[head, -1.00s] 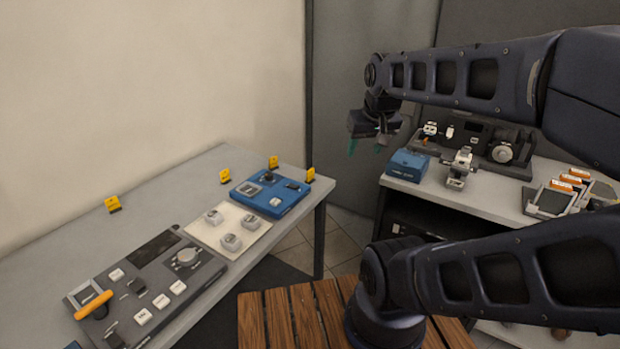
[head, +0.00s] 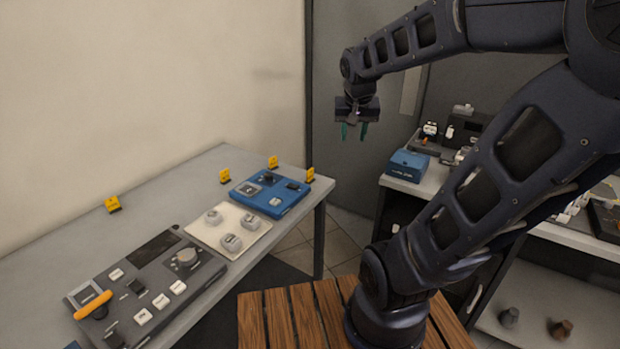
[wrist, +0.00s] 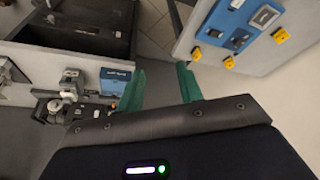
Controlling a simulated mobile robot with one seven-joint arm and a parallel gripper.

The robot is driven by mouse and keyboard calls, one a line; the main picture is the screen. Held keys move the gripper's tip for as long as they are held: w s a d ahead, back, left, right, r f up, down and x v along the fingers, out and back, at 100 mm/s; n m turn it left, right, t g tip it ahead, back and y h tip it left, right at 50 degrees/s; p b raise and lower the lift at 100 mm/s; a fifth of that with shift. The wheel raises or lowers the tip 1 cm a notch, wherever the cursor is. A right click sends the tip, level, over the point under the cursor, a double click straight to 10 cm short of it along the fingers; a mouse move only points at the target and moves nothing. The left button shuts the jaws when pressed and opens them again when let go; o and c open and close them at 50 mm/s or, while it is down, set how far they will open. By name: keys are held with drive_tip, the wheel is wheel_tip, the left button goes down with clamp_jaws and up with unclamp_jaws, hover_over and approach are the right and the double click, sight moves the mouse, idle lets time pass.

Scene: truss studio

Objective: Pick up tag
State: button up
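Several small yellow tags stand on the grey table on the left in the head view. One tag (head: 113,204) is at the back left, another tag (head: 224,176) is behind the pale panel, and two more tags (head: 272,162) (head: 310,174) are beside the blue panel. The wrist view shows yellow tags (wrist: 279,35) (wrist: 228,62) (wrist: 196,54) near the blue panel. My gripper (head: 354,132) hangs in the air right of the table, fingers down. Its green fingers are apart and nothing is between them, as the wrist view also shows (wrist: 160,85).
The grey table (head: 60,225) carries a blue panel (head: 270,195), a pale panel with knobs (head: 205,233) and a dark panel with an orange handle (head: 93,304). A second bench on the right holds a blue box (head: 408,165) and equipment. Floor shows between them.

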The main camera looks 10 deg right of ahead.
drive_tip(key=w+a+f+m+h, duration=0.1)
drive_tip(key=w+f+m, duration=0.15)
drive_tip(key=w, duration=0.45)
drive_tip(key=w+a+f+m, duration=0.1)
drive_tip(key=w+f, duration=0.3)
drive_tip(key=w, duration=0.4)
drive_tip(key=m+h, duration=0.1)
drive_tip(key=m, duration=0.2)
approach(310, 170)
drive_tip(key=shift+g, duration=0.4)
drive_tip(key=shift+w+x, duration=0.25)
drive_tip(key=shift+x, duration=2.45)
drive_tip(key=shift+w+x, duration=0.2)
drive_tip(key=shift+x, duration=2.55)
drive_tip(key=shift+r, duration=0.1)
drive_tip(key=shift+c, duration=0.5)
clamp_jaws()
